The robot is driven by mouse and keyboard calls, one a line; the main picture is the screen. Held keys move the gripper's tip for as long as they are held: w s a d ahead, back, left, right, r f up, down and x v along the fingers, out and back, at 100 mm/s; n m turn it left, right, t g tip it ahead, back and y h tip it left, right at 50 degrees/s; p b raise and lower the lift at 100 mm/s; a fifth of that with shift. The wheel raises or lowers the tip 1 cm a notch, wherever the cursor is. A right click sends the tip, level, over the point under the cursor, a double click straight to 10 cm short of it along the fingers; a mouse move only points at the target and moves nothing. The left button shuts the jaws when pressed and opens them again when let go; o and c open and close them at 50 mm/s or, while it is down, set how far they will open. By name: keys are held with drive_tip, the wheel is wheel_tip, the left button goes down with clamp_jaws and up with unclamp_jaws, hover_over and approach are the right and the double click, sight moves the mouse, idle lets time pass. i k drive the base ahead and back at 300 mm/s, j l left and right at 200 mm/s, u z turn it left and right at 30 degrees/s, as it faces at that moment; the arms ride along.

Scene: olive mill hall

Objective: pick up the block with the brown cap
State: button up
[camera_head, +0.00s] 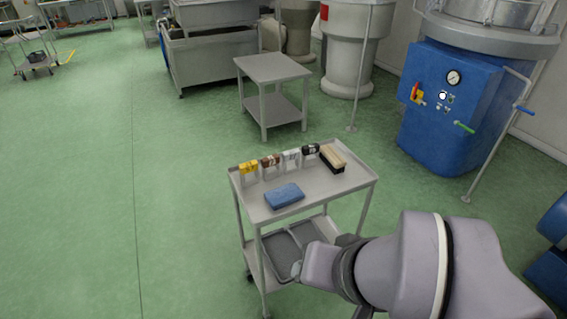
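The block with the brown cap (271,161) stands upright on the top shelf of a grey cart (323,190), second from the left in a row near the far edge. A yellow-capped block (249,168) is to its left. A light-capped block (291,156) and a black-capped block (311,150) are to its right. My arm comes in from the lower right, and its end, with my gripper (296,271), shows in front of the cart's lower part, below and apart from the blocks. The fingers are too unclear to tell whether they are open or shut.
A folded blue cloth or sponge (285,196) lies in front of the row. A brush with a tan top (333,157) lies at the row's right end. A grey side table (271,69) stands behind the cart, a blue machine (450,120) to the right.

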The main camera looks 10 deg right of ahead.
sight(268, 161)
drive_tip(key=i+j+z, duration=0.2)
drive_tip(key=j, duration=0.4)
drive_tip(key=i+j+z, duration=0.15)
drive_tip(key=j, duration=0.45)
drive_tip(key=j+z, duration=0.2)
drive_tip(key=j, duration=0.45)
drive_tip(key=i+j+z, duration=0.15)
drive_tip(key=j, duration=0.5)
drive_tip(key=i+j+z, duration=0.35)
drive_tip(key=i, duration=0.3)
drive_tip(key=i+j+z, duration=0.4)
drive_tip(key=i+j, duration=0.2)
drive_tip(key=j, duration=0.1)
